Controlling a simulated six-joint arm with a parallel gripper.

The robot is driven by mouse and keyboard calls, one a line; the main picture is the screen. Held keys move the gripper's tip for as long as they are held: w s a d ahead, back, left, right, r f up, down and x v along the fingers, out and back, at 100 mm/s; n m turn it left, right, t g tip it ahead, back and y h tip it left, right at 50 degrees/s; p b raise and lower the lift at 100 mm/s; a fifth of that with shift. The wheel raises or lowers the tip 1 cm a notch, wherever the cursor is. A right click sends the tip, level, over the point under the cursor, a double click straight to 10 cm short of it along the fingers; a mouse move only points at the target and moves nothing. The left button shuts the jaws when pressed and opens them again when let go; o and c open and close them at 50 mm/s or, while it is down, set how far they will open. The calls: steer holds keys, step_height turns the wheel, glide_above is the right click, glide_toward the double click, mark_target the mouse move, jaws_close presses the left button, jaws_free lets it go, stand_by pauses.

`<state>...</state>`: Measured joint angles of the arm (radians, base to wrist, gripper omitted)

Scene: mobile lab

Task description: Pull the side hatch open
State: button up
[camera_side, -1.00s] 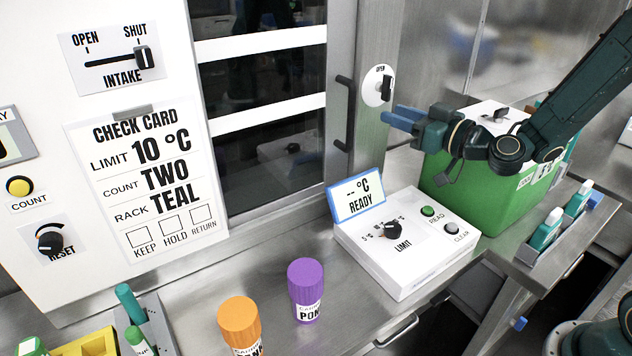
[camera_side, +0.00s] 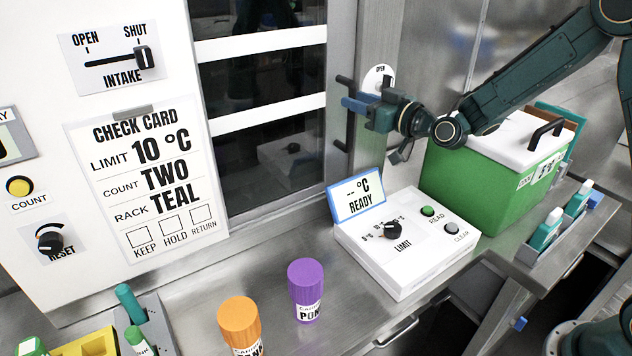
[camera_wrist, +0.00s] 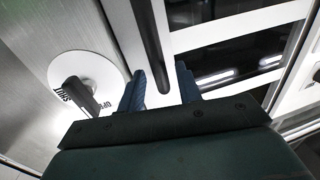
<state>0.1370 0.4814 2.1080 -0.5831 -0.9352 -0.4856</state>
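The side hatch (camera_side: 262,75) is a dark glass panel with white stripes in a steel frame, and it looks shut. Its black bar handle (camera_side: 349,132) stands upright on the frame's right side. My gripper (camera_side: 354,100) is at the handle's middle, its blue fingers hiding part of the bar. In the wrist view the handle (camera_wrist: 150,45) runs down between the two spread fingertips of my gripper (camera_wrist: 160,82). A gap shows on both sides of the bar. I cannot tell how deep it sits between the fingers.
A round white latch dial (camera_side: 378,75) marked OPEN is right of the handle, partly hidden by my gripper; its black knob (camera_wrist: 78,93) shows in the wrist view. Below stand a white console (camera_side: 400,265), a green box (camera_side: 465,185), and purple (camera_side: 306,285) and orange (camera_side: 239,320) canisters.

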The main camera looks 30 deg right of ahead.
steer(key=shift+w+a, duration=0.25)
steer(key=shift+w, duration=0.9)
steer(key=shift+c, duration=0.2)
jaws_close()
